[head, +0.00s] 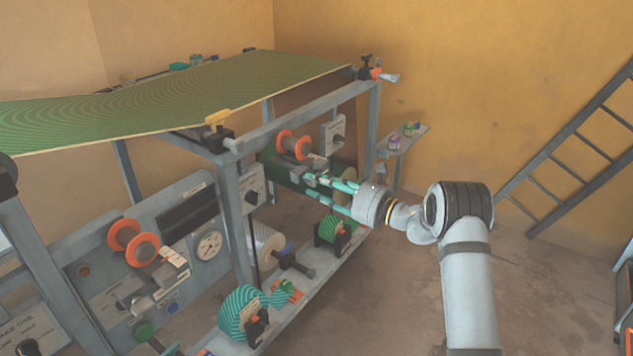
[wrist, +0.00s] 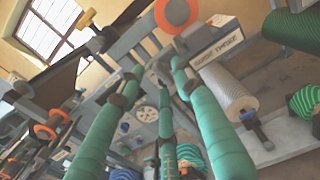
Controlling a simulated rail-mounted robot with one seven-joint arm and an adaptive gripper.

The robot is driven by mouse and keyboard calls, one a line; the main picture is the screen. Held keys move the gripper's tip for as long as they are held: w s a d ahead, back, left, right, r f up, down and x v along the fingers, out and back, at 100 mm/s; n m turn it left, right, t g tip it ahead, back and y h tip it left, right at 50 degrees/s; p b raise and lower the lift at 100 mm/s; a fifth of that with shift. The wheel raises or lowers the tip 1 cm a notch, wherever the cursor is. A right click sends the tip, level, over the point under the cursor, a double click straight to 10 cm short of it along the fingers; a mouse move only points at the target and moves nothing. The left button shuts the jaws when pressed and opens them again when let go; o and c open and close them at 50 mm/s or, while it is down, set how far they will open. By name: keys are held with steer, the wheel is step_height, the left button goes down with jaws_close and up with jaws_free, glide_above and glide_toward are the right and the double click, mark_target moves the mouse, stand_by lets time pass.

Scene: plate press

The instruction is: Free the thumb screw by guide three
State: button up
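In the wrist view, a plate lettered "GUIDE THREE" (wrist: 216,44) sits on a grey block beside an orange disc (wrist: 177,14). In the head view, this guide's orange discs (head: 287,141) are on the press's far section. A small grey part (head: 296,173) below them may be the thumb screw; its shape is unclear. My gripper (head: 312,187) has its teal fingers spread and points left at this part. In the wrist view, my gripper's fingertips (wrist: 158,78) stand apart, with grey metal just beyond them. Contact cannot be told, and the fingers partly hide the area.
A frame post (head: 236,215) stands left of the guide, under the green sheet (head: 190,95). Another orange-disc guide (head: 134,243) is on the near panel. Striped rolls (head: 240,310) lie on the low shelf (head: 315,290). The floor right of the press is clear up to a ladder (head: 575,150).

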steer(key=shift+w+a, duration=0.3)
steer(key=shift+a, duration=0.15)
steer(key=c, duration=0.4)
jaws_close()
steer(key=shift+r, duration=0.1)
